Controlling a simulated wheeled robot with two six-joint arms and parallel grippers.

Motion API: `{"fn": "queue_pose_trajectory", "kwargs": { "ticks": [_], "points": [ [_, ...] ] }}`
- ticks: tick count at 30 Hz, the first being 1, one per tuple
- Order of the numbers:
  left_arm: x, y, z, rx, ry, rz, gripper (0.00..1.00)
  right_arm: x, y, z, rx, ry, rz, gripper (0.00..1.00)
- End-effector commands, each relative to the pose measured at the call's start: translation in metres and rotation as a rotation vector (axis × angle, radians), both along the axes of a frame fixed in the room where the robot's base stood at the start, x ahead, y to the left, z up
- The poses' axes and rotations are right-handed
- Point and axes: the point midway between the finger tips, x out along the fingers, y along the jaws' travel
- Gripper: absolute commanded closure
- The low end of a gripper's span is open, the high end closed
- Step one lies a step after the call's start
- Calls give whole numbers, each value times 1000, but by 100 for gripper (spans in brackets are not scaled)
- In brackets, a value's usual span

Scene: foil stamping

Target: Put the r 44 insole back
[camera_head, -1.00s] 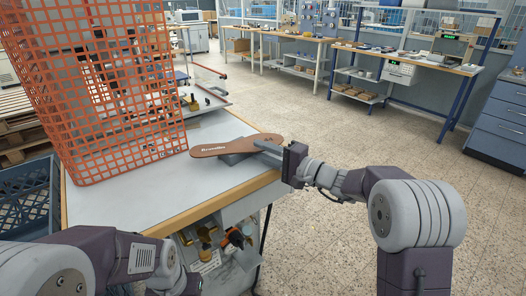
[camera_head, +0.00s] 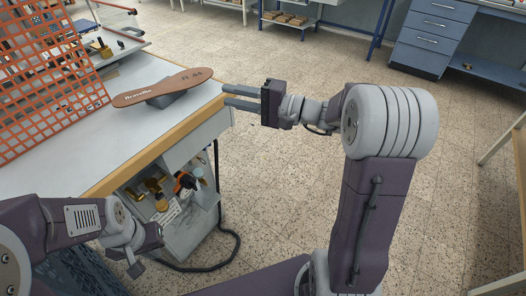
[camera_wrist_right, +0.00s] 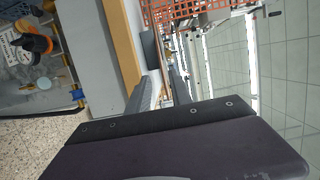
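The brown insole (camera_head: 165,86), printed with a maker's name and "R 44", lies on a dark grey support (camera_head: 172,98) on the white table. Its heel end rests near the table's right edge. My right gripper (camera_head: 228,96) is just right of the insole, apart from it, with its two fingers parallel, spaced and empty. The right wrist view shows the same fingers (camera_wrist_right: 160,82) with a gap between them. My left gripper (camera_head: 138,262) is low at the left, in front of the table; its finger opening cannot be made out.
An orange mesh panel (camera_head: 45,100) stands on the table's left part. The table's wooden edge (camera_head: 150,152) faces me, with a shelf of tools (camera_head: 165,190) below. A blue crate (camera_head: 85,275) is at lower left. Open floor lies to the right.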

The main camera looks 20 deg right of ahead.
Motion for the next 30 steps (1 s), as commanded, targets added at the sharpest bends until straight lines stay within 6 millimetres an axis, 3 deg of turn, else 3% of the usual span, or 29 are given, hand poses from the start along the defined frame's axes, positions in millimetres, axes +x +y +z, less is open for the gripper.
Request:
{"fn": "queue_pose_trajectory", "kwargs": {
  "ticks": [2, 4, 5, 7, 9, 12, 15, 18, 30],
  "points": [
    [0, 0, 0, 0, 0, 0, 100, -11, 12, -18, -41, 63, 41, 74],
    [0, 0, 0, 0, 0, 0, 100, -37, 34, -58, -147, 200, 123, 74],
    [0, 0, 0, 0, 0, 0, 100, -55, 43, -82, -216, 278, 167, 74],
    [0, 0, 0, 0, 0, 0, 100, -110, 50, -144, -443, 465, 272, 74],
    [0, 0, 0, 0, 0, 0, 100, -162, 33, -198, -714, 594, 348, 74],
    [0, 0, 0, 0, 0, 0, 100, -206, -10, -241, -1072, 632, 401, 74],
    [0, 0, 0, 0, 0, 0, 100, -216, -43, -256, -1322, 563, 420, 74],
    [0, 0, 0, 0, 0, 0, 100, -215, -58, -260, -1453, 486, 428, 74],
    [0, 0, 6, 0, 0, 0, 100, -212, -64, -254, -1501, 448, 430, 74]
  ]
}}
